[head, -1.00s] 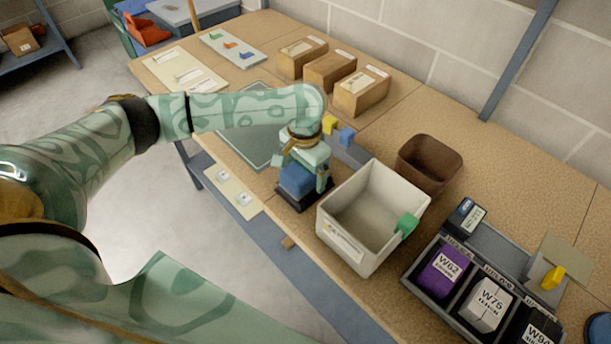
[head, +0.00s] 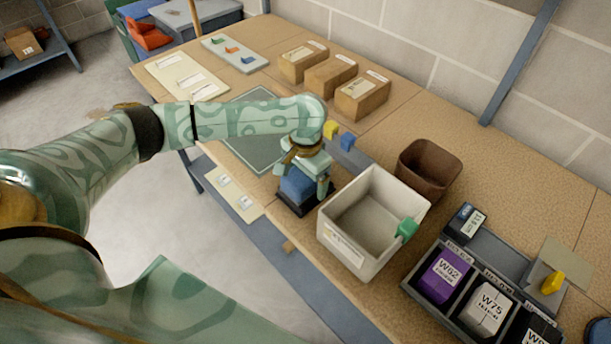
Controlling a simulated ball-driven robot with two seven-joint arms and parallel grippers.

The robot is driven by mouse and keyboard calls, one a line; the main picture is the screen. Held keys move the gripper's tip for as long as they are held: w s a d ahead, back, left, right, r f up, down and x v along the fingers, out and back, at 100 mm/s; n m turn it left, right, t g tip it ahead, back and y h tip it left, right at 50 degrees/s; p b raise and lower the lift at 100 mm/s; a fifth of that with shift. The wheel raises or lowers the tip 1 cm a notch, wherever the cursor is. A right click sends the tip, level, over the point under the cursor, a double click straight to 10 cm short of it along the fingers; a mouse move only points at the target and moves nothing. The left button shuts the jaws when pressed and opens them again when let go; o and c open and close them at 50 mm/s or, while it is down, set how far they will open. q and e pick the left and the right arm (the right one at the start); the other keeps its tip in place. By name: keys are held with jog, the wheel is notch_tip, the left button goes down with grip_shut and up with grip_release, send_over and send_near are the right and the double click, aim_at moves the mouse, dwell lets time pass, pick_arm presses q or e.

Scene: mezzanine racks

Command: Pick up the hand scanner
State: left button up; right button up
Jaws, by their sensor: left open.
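The blue hand scanner (head: 296,187) sits on a dark base (head: 303,205) near the front edge of the workbench, left of the white bin. My left gripper (head: 309,186) is open and low over the scanner, pointing down with its fingers at the scanner's sides. I cannot tell whether the fingers touch it. The wrist and gripper hide the scanner's top and back. My right gripper is not in view.
The white bin (head: 341,243), with a green clip, stands close to the right of the gripper. A brown bin (head: 431,171), a dark rack (head: 497,254) of labelled packs and several cardboard boxes (head: 362,96) stand on the bench. A grey-green mat (head: 250,150) lies behind the forearm.

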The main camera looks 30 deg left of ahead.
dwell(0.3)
pick_arm(q)
jog(key=shift+f, duration=0.1)
jog(key=c, duration=1.2)
jog(key=shift+c, duration=0.2)
